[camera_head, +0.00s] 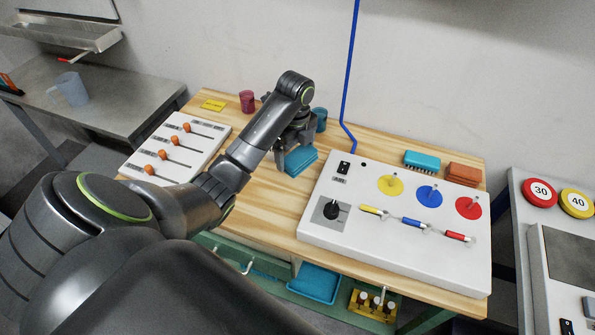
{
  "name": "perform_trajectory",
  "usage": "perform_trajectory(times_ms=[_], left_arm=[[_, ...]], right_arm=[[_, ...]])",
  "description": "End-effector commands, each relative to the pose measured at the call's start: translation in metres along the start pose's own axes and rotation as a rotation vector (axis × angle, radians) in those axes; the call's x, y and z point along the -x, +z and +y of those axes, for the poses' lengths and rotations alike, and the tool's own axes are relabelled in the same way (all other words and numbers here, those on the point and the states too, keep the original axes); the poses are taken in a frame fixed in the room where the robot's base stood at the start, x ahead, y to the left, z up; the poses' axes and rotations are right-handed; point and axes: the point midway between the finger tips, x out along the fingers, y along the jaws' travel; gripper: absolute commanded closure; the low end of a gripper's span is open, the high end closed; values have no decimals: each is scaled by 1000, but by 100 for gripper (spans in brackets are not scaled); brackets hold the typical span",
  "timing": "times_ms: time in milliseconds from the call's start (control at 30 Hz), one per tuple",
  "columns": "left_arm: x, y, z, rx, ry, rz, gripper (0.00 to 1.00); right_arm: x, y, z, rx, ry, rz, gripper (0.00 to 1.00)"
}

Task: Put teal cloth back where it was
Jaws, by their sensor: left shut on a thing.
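The teal cloth (301,161) looks like a small folded bundle near the middle of the wooden table, left of the white control panel. My left gripper (290,147) is above it, pointing down, and is shut on it. The fingertips and the cloth's upper left part are partly hidden by the gripper. I cannot tell whether the cloth touches the table. My right gripper is not in view.
The white control panel (345,247) stands close on the right. A slider panel (212,144) is on the left. A teal cup (320,119) and magenta cup (247,101) stand behind. A teal brush (422,161) and orange block (463,174) are at back right. A blue tray (316,282) sits below.

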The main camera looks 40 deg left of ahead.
Motion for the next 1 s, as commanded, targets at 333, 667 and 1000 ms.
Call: perform_trajectory(times_ms=[333,667,1000], left_arm=[[-48,0,0,2,0,2,31],[-85,-1,0,3,3,4,31],[-93,-1,0,2,0,2,3]], right_arm=[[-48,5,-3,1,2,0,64],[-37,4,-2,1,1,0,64],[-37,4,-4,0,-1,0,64]])
